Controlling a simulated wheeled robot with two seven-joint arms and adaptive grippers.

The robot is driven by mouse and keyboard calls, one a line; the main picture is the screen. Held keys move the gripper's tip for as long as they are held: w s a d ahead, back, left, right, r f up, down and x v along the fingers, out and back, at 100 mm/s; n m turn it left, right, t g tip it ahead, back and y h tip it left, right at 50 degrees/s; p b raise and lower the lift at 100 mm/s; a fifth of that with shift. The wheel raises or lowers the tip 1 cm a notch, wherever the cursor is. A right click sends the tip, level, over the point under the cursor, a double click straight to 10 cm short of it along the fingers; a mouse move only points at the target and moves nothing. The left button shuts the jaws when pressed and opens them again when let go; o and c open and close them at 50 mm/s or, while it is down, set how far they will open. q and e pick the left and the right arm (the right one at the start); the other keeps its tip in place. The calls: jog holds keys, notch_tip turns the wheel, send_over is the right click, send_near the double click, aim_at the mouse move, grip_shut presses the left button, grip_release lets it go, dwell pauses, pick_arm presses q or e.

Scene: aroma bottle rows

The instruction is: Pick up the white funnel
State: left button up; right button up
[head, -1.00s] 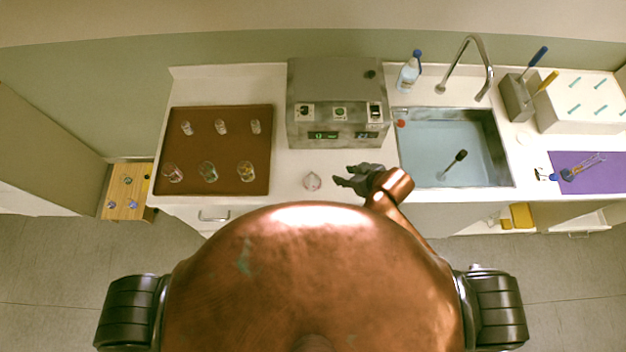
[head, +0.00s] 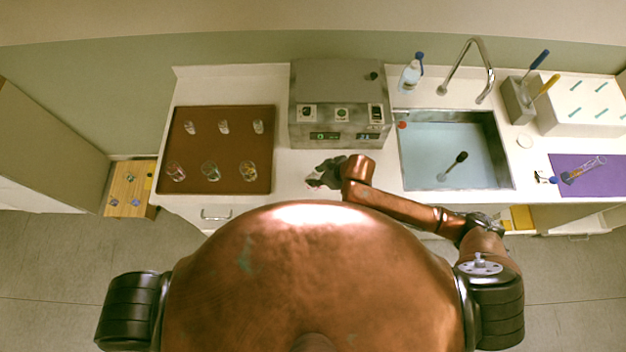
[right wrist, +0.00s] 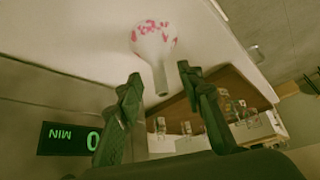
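The white funnel (head: 313,181) with pink marks lies on the counter in front of the grey machine, partly hidden by my right gripper in the head view. The right wrist view shows its wide spotted bowl (right wrist: 152,42) beyond the fingertips and its narrow stem pointing back toward the gap between the fingers. My right gripper (right wrist: 158,82) is open, one finger on each side of the stem's line. I cannot tell whether either finger touches it. In the head view my right gripper (head: 322,174) reaches the funnel from the right. My left gripper is not in view.
The grey machine (head: 340,85) with a lit display stands close behind the funnel. A brown tray (head: 222,150) with several glasses is to the left. The sink (head: 455,148) is to the right. The counter's front edge is close to the funnel.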

jog(key=shift+x, duration=1.1)
grip_shut()
